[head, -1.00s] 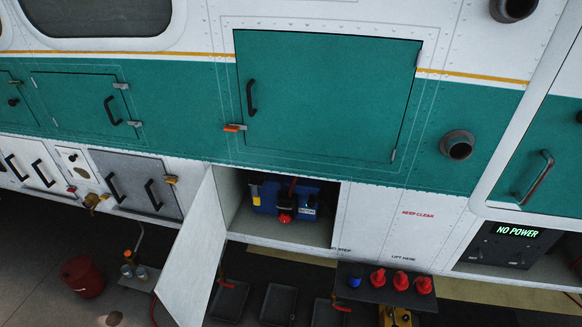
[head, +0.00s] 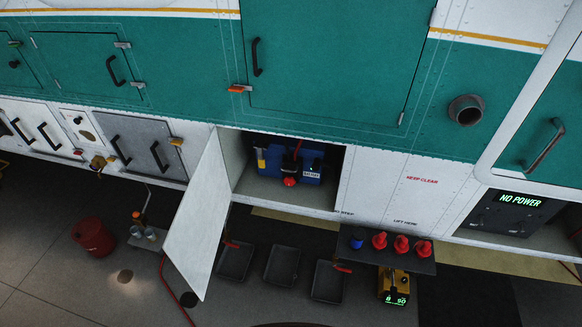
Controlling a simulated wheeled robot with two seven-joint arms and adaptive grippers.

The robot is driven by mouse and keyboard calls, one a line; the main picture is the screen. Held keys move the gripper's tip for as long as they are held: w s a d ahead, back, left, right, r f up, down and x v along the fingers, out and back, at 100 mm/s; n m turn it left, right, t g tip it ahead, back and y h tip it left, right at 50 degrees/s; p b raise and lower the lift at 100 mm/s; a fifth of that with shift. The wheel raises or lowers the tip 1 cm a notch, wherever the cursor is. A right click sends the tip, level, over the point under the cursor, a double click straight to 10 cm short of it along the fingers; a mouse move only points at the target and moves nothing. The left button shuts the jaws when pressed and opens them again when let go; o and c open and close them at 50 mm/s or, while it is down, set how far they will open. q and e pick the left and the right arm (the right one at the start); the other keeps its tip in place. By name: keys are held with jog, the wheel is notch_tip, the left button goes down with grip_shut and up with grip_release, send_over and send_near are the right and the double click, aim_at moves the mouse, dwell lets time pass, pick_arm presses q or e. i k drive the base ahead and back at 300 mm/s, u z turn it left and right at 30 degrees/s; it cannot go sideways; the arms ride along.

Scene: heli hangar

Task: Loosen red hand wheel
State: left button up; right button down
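A small red round knob (head: 289,182), which looks like the red hand wheel, sits at the front of a blue battery-like box (head: 262,173) in an open compartment (head: 240,182) low on the helicopter's side. A dark connector (head: 291,165) with a red cable rising from it sits just above the knob. The white compartment door (head: 200,220) hangs open to the left. Neither of my grippers is in view.
Several black trays (head: 281,265) lie on the floor below the compartment. A dark shelf (head: 418,264) with red caps (head: 401,243) and a blue cap (head: 357,242) stands to the right. A red bucket (head: 93,237) stands at left. A "NO POWER" display (head: 519,200) glows at right.

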aim_at(289, 181)
jog(key=k, duration=1.15)
jog(key=u, duration=0.95)
jog(key=i, duration=1.45)
jog(key=z, duration=0.4)
